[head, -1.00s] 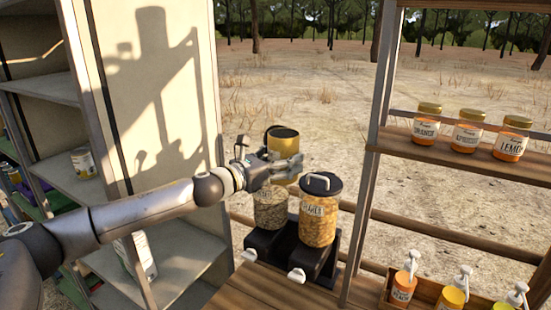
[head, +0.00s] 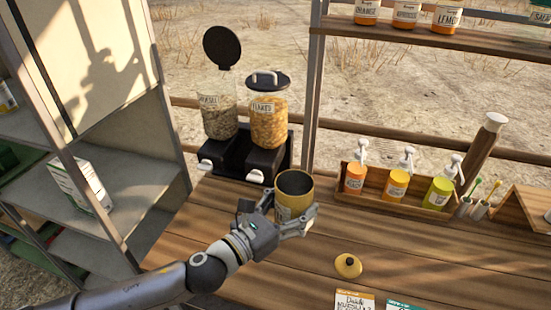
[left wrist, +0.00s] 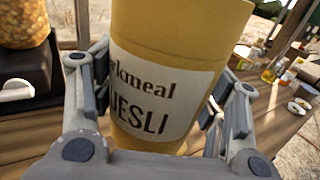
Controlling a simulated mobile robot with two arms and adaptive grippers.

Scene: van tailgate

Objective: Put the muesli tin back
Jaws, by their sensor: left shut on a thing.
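My left gripper (head: 290,212) is shut on the yellow muesli tin (head: 294,188), one finger on each side. The tin is upright and open at the top, its inside dark. In the left wrist view its white label (left wrist: 160,90) reads partly "UESLI". Its base is hidden, so I cannot tell whether it touches the wooden counter (head: 390,240). A yellow lid with a knob (head: 347,266) lies on the counter to the right of the gripper. The muesli dispenser (head: 219,112) stands behind, its black lid (head: 222,47) open. My right gripper is out of view.
The flakes dispenser (head: 268,115) is closed beside the muesli one. A wooden box (head: 385,198) with several pump bottles stands at the back right. Cards (head: 355,301) lie at the front edge. A shelf unit (head: 130,190) stands left. Bare counter lies between tin and box.

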